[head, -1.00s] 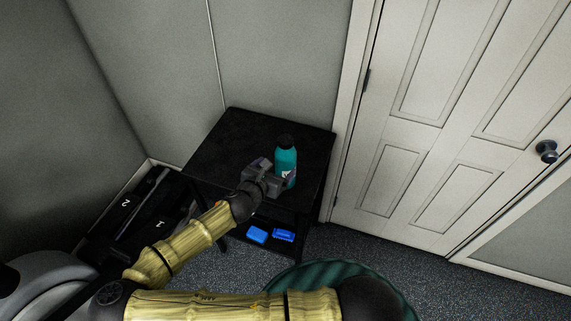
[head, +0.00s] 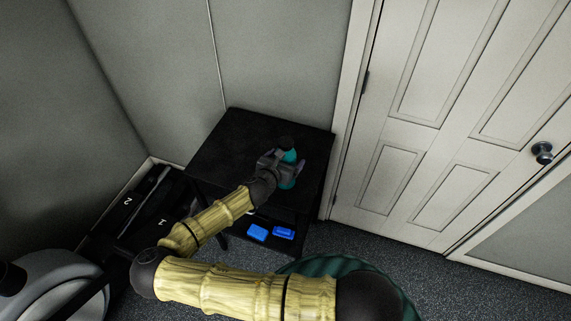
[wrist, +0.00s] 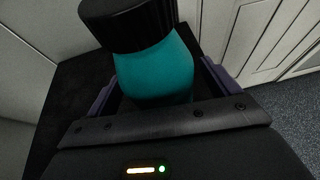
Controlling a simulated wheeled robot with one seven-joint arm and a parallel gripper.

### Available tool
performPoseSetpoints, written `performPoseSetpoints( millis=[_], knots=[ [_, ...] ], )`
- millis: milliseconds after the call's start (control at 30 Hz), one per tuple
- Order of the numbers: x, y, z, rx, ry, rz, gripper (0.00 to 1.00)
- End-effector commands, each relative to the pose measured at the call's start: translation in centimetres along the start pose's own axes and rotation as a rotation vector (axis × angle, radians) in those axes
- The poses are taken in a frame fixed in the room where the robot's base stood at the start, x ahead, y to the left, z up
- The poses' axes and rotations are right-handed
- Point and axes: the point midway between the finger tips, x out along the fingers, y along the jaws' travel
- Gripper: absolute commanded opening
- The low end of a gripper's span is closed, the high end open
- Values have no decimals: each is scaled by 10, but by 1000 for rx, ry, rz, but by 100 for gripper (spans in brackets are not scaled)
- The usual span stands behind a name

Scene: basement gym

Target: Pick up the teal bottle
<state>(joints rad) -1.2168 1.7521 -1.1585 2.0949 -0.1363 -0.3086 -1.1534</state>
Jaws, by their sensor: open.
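The teal bottle (head: 288,171) with a black cap stands upright on the small black table (head: 229,139). In the head view my gripper (head: 284,165) is at the bottle and covers part of it. In the wrist view the bottle (wrist: 155,72) fills the space between the open fingers, one on its left and one on its right. Its lower part is hidden behind the gripper body. I cannot tell whether either finger touches it.
Two blue items (head: 270,233) lie on the table's lower shelf. A white door (head: 440,110) is to the right, and grey walls stand behind and left. Black numbered objects (head: 140,210) are on the floor at left. The rest of the tabletop is clear.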

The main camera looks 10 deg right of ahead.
Motion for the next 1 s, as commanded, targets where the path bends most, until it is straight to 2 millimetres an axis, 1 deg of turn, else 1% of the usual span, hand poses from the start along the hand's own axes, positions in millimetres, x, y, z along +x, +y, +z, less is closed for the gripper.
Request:
performPoseSetpoints(
  millis=[100, 567, 600, 767, 800, 833, 1000],
  knots=[
    [3, 0, -1, -1, 1, 1, 87],
    [3, 0, -1, -1, 1, 1, 87],
    [3, 0, -1, -1, 1, 1, 80],
    [3, 0, -1, -1, 1, 1, 48],
    [3, 0, -1, -1, 1, 1, 40],
    [3, 0, -1, -1, 1, 1, 37],
    [3, 0, 0, 0, 0, 1, 37]
  ],
)
